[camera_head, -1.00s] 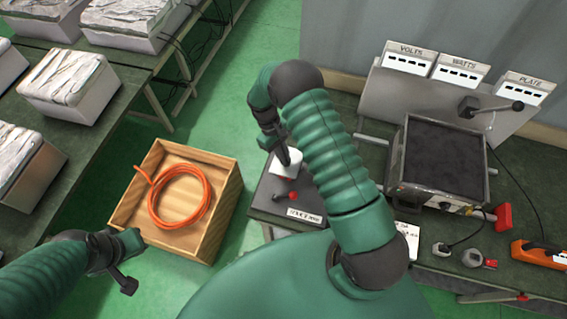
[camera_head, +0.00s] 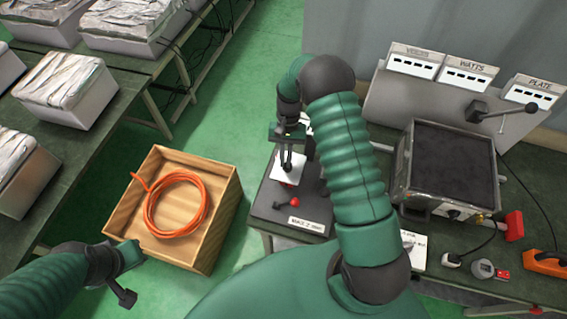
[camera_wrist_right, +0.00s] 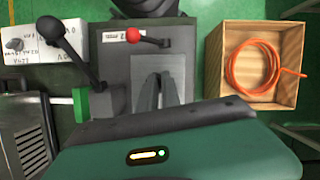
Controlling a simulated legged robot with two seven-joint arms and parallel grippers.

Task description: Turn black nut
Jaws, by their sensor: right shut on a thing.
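My right gripper (camera_head: 287,163) points down over a dark box on the bench, in front of a white plate (camera_head: 300,172). It is shut on a small dark thing, apparently the black nut, which is mostly hidden by the fingers. In the right wrist view the dark fingers (camera_wrist_right: 160,88) reach over the grey box top; the nut cannot be made out there. A lever with a red knob (camera_head: 294,202) stands on the box, close in front of the gripper; the knob also shows in the right wrist view (camera_wrist_right: 132,34). My left gripper (camera_head: 124,290) hangs at lower left, away from the bench; its opening is unclear.
A wooden crate (camera_head: 222,225) with a coiled orange hose (camera_head: 150,205) stands on the floor left of the bench. A heating plate unit (camera_head: 450,165) is at right, with meters (camera_head: 467,73) behind it. An orange tool (camera_head: 547,263) lies at far right.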

